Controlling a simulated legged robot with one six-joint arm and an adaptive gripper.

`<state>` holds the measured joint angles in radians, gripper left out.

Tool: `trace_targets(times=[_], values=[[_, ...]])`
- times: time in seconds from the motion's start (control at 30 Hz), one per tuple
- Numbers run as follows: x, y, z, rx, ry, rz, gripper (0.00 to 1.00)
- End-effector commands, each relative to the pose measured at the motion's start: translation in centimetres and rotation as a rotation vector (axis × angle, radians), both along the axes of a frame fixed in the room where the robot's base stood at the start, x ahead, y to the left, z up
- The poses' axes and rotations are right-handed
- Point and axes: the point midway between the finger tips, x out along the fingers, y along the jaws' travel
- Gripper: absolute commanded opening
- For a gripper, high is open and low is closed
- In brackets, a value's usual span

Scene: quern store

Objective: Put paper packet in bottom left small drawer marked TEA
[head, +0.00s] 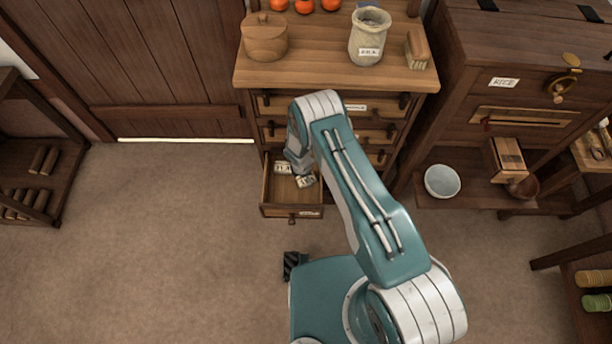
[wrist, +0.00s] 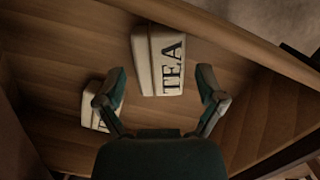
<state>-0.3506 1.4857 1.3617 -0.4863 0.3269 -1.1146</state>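The bottom left small drawer (head: 272,190) of the chest is pulled open; a pale label on its front is too small to read. In the wrist view its wooden inside (wrist: 60,55) fills most of the picture. A cream paper packet marked TEA (wrist: 145,62) lies in the drawer between my fingertips. A second pale packet (wrist: 94,121) lies to its left, partly hidden by my left finger. Two pale packets also show in the head view, one (head: 283,168) further back. My gripper (wrist: 162,78) is open over the drawer, with its fingers spread apart and a gap beside the TEA packet.
The chest top (head: 300,75) holds a round wooden box (head: 265,38), a labelled sack (head: 369,36), a brush (head: 417,50) and orange fruits. A RICE bin (head: 500,60) stands right, with a white bowl (head: 442,181) below. Floor left of the drawer is clear.

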Motion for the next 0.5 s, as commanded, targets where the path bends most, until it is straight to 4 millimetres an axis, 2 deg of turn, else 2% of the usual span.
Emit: trace_targets(times=[0.37,0.5], values=[[-0.01,0.0,0.03,0.0,0.0,0.0,1.0],[0.04,0.01,0.84,0.0,-0.001,0.0,1.0]])
